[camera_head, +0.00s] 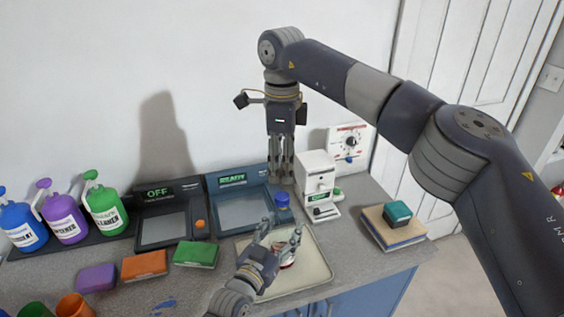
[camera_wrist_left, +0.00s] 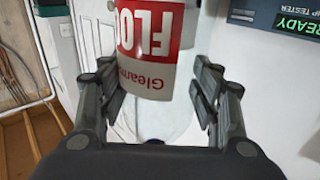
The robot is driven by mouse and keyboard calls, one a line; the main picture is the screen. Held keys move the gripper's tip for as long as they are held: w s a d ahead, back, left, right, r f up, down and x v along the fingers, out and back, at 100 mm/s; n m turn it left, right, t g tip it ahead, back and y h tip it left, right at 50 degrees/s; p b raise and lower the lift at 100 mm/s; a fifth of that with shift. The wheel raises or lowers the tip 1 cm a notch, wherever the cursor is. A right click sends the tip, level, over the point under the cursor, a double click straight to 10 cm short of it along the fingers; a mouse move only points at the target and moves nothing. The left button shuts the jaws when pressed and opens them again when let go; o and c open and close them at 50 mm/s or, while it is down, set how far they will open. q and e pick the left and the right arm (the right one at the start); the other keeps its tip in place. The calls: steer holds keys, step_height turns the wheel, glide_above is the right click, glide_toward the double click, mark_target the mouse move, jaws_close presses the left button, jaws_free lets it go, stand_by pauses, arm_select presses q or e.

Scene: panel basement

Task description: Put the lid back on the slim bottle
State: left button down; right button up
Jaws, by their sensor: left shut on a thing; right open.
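A white bottle with a red label (camera_head: 287,260) is over the pale tray (camera_head: 318,275) in the head view, partly hidden by my left gripper (camera_head: 279,236). The left gripper is shut on the bottle; in the left wrist view its label (camera_wrist_left: 148,35) shows between the fingers (camera_wrist_left: 157,100). Its top is not clearly visible. My right gripper (camera_head: 281,180) points down, open, at the right end of the blue panel device. A small blue round piece (camera_head: 282,200) sits just below its fingertips in the picture; I cannot tell whether it is a lid or a knob.
A dark device reading OFF (camera_head: 165,218) and a blue device (camera_head: 240,205) stand along the wall. A white machine (camera_head: 318,178) is right of my right gripper. Blue, purple and green bottles (camera_head: 105,210) stand at left. Sponge-like blocks (camera_head: 145,265) lie in front. Books (camera_head: 392,228) lie at right.

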mark_target(282, 196)
steer(key=shift+f, duration=4.05)
jaws_close()
steer(key=m, duration=0.3)
steer(key=shift+m, duration=0.3)
steer(key=m, duration=0.4)
steer(key=shift+m, duration=0.4)
steer(key=shift+o, duration=0.6)
jaws_free()
step_height(282, 196, up, 12)
